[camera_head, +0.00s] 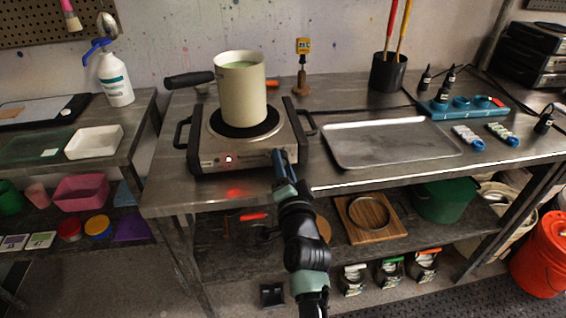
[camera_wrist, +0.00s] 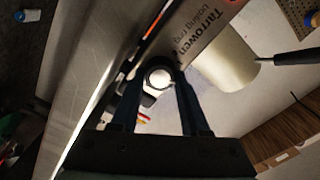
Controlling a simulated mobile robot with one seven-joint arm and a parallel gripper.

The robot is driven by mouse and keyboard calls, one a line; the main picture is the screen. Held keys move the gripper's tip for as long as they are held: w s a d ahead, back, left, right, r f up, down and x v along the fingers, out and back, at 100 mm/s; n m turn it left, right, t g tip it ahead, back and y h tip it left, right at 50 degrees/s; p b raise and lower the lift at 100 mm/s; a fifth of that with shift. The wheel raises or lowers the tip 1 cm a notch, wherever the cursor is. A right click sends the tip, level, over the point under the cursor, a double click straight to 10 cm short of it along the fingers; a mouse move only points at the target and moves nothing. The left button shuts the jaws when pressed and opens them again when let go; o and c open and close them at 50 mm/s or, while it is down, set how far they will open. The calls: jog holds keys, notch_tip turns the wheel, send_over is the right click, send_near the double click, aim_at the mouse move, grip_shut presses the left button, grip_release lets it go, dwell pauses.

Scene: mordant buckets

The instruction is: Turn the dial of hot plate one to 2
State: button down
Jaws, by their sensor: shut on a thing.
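The hot plate (camera_head: 197,157) stands on the steel bench, its front panel facing me, with a lit indicator (camera_head: 228,159) on the panel's left part. My gripper (camera_head: 277,155) is at the right part of that panel and hides the dial in the head view. In the wrist view, the dial (camera_wrist: 158,78) shows a pale round face between my two dark fingertips (camera_wrist: 159,72), which are shut on it. The dial's marks and its present setting are too small to read. The panel lettering "Tarrowen boiling ring" (camera_wrist: 200,38) is beside the fingers.
A cream pot (camera_head: 240,92) with a dark handle and green contents stands on the hot plate. A metal tray (camera_head: 390,143) lies to the right.

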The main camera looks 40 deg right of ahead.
jog(key=shift+f+m, duration=0.1)
jog(key=shift+m, duration=0.2)
jog(key=shift+c, duration=2)
grip_release()
jog(key=shift+s, duration=0.1)
jog(key=p+v, duration=0.2)
jog(key=v, duration=1)
jog(key=shift+s+a, duration=0.2)
jog(key=shift+s, duration=0.2)
